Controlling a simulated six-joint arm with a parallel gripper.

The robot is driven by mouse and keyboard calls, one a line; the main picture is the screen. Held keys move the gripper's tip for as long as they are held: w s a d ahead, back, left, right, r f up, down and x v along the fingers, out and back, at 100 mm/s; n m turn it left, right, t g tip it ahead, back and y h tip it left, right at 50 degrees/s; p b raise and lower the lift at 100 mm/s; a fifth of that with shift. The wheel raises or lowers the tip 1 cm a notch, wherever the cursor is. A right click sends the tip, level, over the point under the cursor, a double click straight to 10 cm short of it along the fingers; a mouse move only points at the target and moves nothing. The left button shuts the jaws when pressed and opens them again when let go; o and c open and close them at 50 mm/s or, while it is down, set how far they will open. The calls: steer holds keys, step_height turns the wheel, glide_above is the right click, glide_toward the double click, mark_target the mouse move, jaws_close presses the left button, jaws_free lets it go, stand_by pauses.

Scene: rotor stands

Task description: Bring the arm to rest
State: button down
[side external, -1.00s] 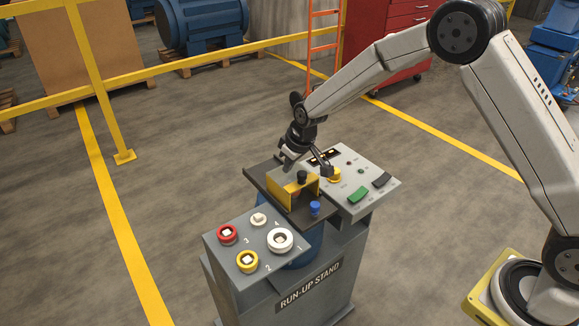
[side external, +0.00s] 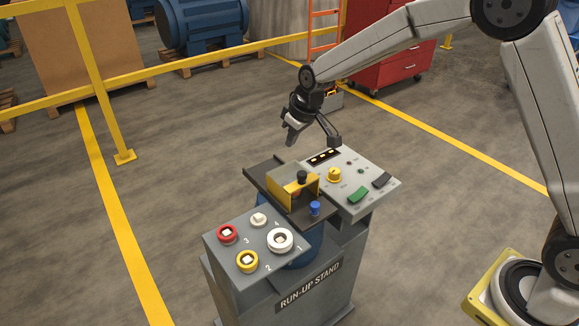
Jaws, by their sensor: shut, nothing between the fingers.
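My gripper (side external: 293,138) is shut and empty. My arm reaches in from the right, bent at the elbow near the top edge. A camera-like part on a bracket sticks out to the right of the fingers.
The stand's control panel (side external: 372,207) has a yellow knob (side external: 335,174), a green switch (side external: 358,195) and a dark switch (side external: 381,180). In front are several coloured rings and a blue knob (side external: 315,208). A red cabinet (side external: 398,62) and yellow rails (side external: 190,62) stand behind. Open floor surrounds the stand.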

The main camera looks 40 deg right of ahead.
steer(key=shift+s+d+r, duration=0.1)
steer(key=shift+s+r, duration=0.1)
steer(key=shift+r, duration=0.4)
steer(key=s+d+f+m, duration=0.1)
steer(key=s+d+f, duration=0.1)
steer(key=s, duration=1.1)
steer(key=s+d+f+m+g+h, duration=0.1)
steer(key=s+d, duration=0.3)
steer(key=s, duration=0.8)
steer(key=shift+s+f+m, duration=0.35)
steer(key=shift+m, duration=0.15)
